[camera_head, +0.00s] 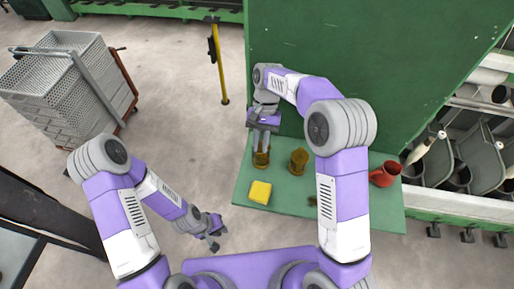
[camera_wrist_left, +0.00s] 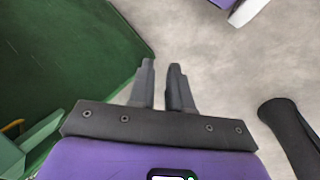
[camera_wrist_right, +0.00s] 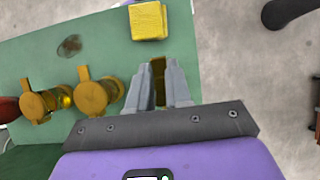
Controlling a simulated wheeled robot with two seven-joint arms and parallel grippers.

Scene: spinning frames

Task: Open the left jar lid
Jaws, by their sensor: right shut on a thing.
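The left jar (camera_head: 261,160) is amber and stands on the green table under my right gripper (camera_head: 262,143). In the right wrist view my right gripper (camera_wrist_right: 160,85) is shut on a golden-brown part between its fingertips, the left jar's lid (camera_wrist_right: 158,68). The fingers hide much of it, and I cannot tell whether the lid is apart from the jar. A second amber jar (camera_head: 298,160) stands to the right. A third amber jar (camera_wrist_right: 35,102) shows in the right wrist view. My left gripper (camera_wrist_left: 161,68) is empty, its fingers a little apart, off the table's left front.
A yellow block (camera_head: 260,192) lies in front of the left jar. A red mug (camera_head: 385,174) stands at the right of the green table (camera_head: 285,200). A dark flat item (camera_wrist_right: 69,46) lies on the table. A green wall (camera_head: 370,60) rises behind.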

